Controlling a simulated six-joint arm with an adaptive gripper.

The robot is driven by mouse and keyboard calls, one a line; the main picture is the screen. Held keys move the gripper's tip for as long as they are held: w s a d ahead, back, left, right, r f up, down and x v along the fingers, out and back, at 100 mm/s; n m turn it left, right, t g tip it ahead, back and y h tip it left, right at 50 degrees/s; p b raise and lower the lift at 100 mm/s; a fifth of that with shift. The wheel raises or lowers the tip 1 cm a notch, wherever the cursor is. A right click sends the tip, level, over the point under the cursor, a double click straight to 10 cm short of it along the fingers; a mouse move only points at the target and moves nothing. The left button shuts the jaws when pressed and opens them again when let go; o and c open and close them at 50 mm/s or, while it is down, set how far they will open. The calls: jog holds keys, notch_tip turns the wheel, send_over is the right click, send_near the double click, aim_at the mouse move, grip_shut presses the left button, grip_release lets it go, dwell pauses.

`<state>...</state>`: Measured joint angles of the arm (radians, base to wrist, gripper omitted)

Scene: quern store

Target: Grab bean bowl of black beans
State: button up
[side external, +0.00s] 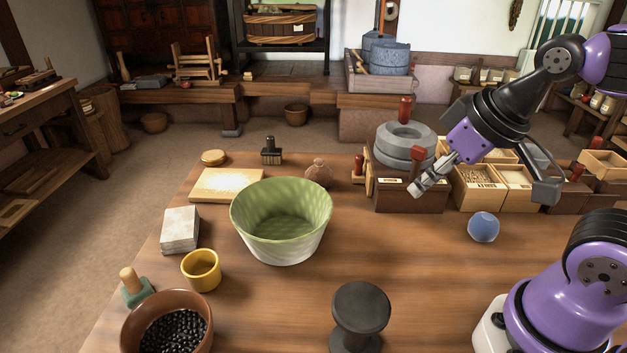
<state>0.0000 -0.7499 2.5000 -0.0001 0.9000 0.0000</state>
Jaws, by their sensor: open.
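The bean bowl (137,308) is a brown bowl at the lower left corner of the view, partly cut off by the bottom edge. Black beans (174,334) lie inside it. My gripper (418,190) is open and empty at the right of centre, in front of the stone quern. It is far from the bowl, up and to the right of it, with the large green bowl between them.
The green bowl (283,215) stands mid-table. A yellow cup (201,270) and a green-based stamp (135,288) stand close by the bean bowl. A black stool-shaped object (360,310), blue ball (482,227) and stone quern (405,145) are on the table.

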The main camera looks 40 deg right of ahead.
jog(key=w+a+r+n+y, duration=0.1)
jog(key=w+a+n, duration=0.1)
jog(key=w+a, duration=0.4)
jog(key=n+g+y, duration=0.2)
jog(key=n, duration=0.1)
send_near(194, 294)
jog(key=shift+y, duration=0.3)
jog(key=x, duration=0.5)
jog(key=shift+w+d+f, duration=0.1)
jog(key=shift+w+d, duration=0.15)
jog(key=shift+w, duration=0.05)
jog(key=x, duration=0.5)
jog(key=shift+s+a+f, duration=0.15)
jog(key=shift+f, duration=0.25)
grip_shut()
